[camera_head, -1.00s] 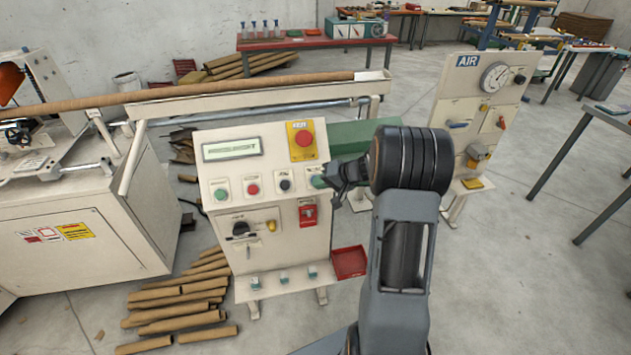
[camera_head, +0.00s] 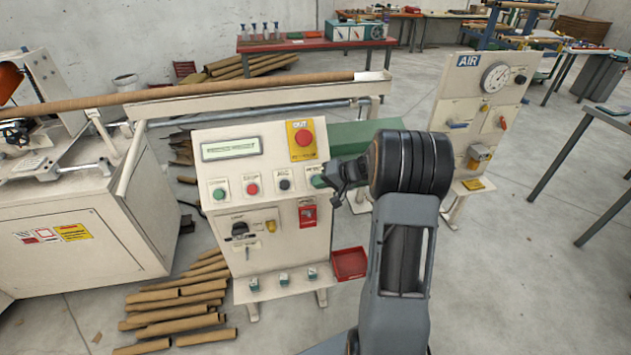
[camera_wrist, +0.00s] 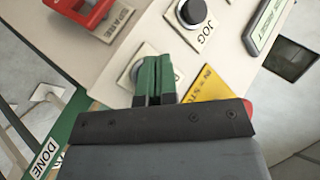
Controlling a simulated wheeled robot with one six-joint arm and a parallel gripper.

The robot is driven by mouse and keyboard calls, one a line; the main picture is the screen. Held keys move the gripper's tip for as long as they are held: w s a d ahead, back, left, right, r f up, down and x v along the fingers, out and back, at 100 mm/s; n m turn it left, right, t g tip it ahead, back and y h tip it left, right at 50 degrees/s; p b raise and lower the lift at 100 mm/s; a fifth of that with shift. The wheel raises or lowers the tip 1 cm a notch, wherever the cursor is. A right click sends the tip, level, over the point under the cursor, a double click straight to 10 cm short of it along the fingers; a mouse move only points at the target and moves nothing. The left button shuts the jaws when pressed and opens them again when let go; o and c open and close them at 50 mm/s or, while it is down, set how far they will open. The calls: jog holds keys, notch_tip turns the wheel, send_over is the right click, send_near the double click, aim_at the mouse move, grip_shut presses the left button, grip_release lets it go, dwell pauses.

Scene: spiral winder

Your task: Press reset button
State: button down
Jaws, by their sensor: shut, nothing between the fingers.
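The cream control panel (camera_head: 222,170) carries a row of buttons: green (camera_head: 219,194), red (camera_head: 252,189), black (camera_head: 285,185) and one at the right end (camera_head: 318,181), beside my gripper (camera_head: 340,180). In the wrist view the black button (camera_wrist: 191,13) is labelled JOG. Next to it, a button plate (camera_wrist: 128,78) lies behind the closed green fingertips of my gripper (camera_wrist: 155,63). The fingers cover most of that button and its label, so I cannot read it as reset. I cannot tell whether the tips touch it. My gripper is shut and empty.
A red emergency stop (camera_head: 303,138) on a yellow plate sits above the row. A red switch (camera_head: 308,214) is below it. A red bin (camera_head: 349,263) hangs at the panel's lower right. Cardboard tubes (camera_head: 180,305) lie on the floor at left.

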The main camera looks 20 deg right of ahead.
jog(key=shift+w+f+b, duration=0.3)
jog(key=shift+b, duration=0.15)
dwell(0.3)
jog(key=shift+r, duration=0.1)
dwell(0.3)
jog(key=shift+s+a+r, duration=0.1)
jog(key=shift+s+r, duration=0.35)
jog(key=shift+s, duration=0.2)
jog(key=shift+r, duration=0.1)
jog(key=shift+s+a+r, duration=0.2)
jog(key=shift+s+r, duration=0.6)
jog(key=shift+s, duration=0.15)
jog(key=shift+s+a+r, duration=0.15)
jog(key=shift+s+r, duration=0.6)
jog(key=shift+s, duration=0.15)
